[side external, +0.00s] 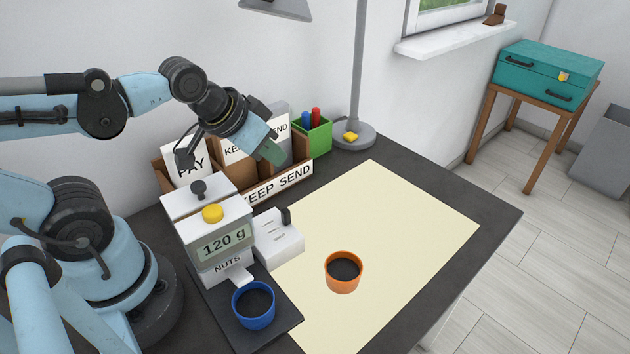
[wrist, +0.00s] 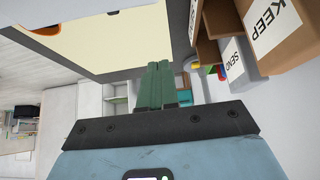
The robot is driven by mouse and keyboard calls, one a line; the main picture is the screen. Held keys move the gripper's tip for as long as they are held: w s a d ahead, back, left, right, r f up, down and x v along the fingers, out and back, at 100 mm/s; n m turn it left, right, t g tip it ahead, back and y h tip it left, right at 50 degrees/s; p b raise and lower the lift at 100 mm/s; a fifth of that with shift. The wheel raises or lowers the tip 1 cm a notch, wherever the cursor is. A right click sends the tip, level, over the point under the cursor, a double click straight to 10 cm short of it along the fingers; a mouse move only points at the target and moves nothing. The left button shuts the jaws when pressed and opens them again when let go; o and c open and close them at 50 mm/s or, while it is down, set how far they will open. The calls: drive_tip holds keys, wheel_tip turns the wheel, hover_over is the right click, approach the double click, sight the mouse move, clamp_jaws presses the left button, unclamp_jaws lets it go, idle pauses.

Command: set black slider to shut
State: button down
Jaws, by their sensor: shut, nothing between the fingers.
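The black slider (side external: 286,216) is a small upright black tab on a white block (side external: 279,240) with slots in its top, beside the nuts dispenser in the side external view. The tab stands at the block's far right end; no open or shut marking is legible. My gripper (side external: 272,151) is above and behind the block, in front of the letter sorter, apart from the slider. Its green fingers are together and empty in the wrist view (wrist: 155,84). I cannot make out the slider in the wrist view.
The nuts dispenser (side external: 227,262) reads 120 g, with a blue cup (side external: 253,318) below its spout. An orange cup (side external: 343,286) stands on the cream mat (side external: 410,230). The letter sorter (side external: 246,193), green pen holder (side external: 320,138) and lamp (side external: 356,140) stand behind. The mat's right side is clear.

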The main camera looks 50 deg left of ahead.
sight(285, 210)
drive_tip(key=c, duration=1.8)
unclamp_jaws()
drive_tip(key=shift+o, duration=1)
drive_tip(key=o, duration=0.5)
drive_tip(key=shift+d+r+g, duration=0.3)
drive_tip(key=shift+d+g, duration=0.3)
drive_tip(key=shift+g, duration=0.3)
drive_tip(key=g, duration=0.1)
drive_tip(key=d+r+g, duration=0.1)
drive_tip(key=d+g, duration=0.1)
drive_tip(key=shift+s+d+r+m+g, duration=0.2)
drive_tip(key=shift+s+d+m+g, duration=0.1)
drive_tip(key=shift+g, duration=0.9)
drive_tip(key=shift+s+d+f, duration=0.1)
drive_tip(key=shift+d+f, duration=0.05)
drive_tip(key=shift+f, duration=1.75)
drive_tip(key=shift+s+d+f, duration=0.1)
drive_tip(key=shift+f, duration=1.8)
drive_tip(key=shift+s+d+f, duration=0.1)
drive_tip(key=shift+d+f, duration=0.05)
drive_tip(key=shift+f, duration=1.75)
clamp_jaws()
